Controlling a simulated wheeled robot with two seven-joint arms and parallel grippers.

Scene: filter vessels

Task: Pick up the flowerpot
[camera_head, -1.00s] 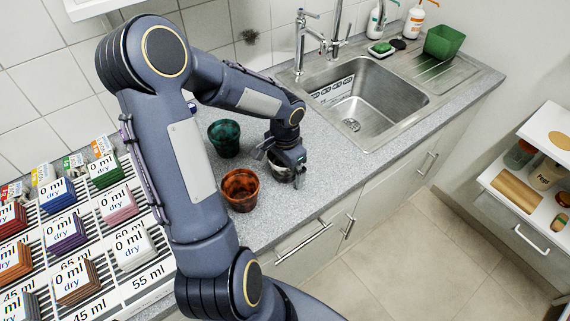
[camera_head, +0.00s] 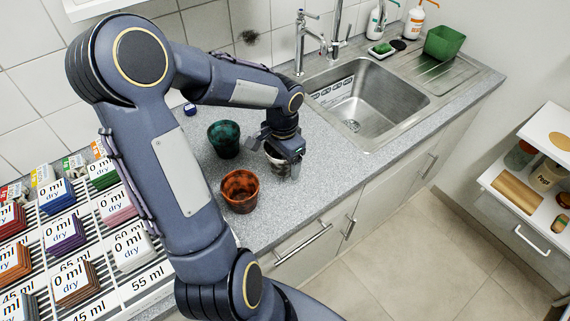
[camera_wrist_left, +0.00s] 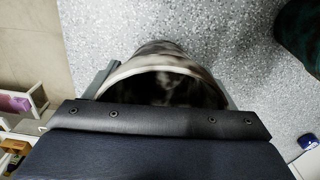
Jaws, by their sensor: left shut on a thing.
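A mottled grey-and-white flowerpot (camera_head: 280,161) is between the fingers of my left gripper (camera_head: 277,158) on the right of the pot group, in the head view. My left gripper is shut on this pot, one finger on each side. In the left wrist view the pot (camera_wrist_left: 160,62) shows its pale rim and dark inside, partly covered by the gripper body. I cannot tell how far its base is above the counter. A dark green pot (camera_head: 224,138) and an orange-brown pot (camera_head: 240,190) stand upright to its left. My right gripper is not in view.
A steel sink (camera_head: 372,95) with a tap (camera_head: 301,45) is to the right. A green container (camera_head: 443,43) stands on its drainer. A rack of labelled cards (camera_head: 70,235) is at the left. The grey counter (camera_head: 335,165) is clear between pot and sink.

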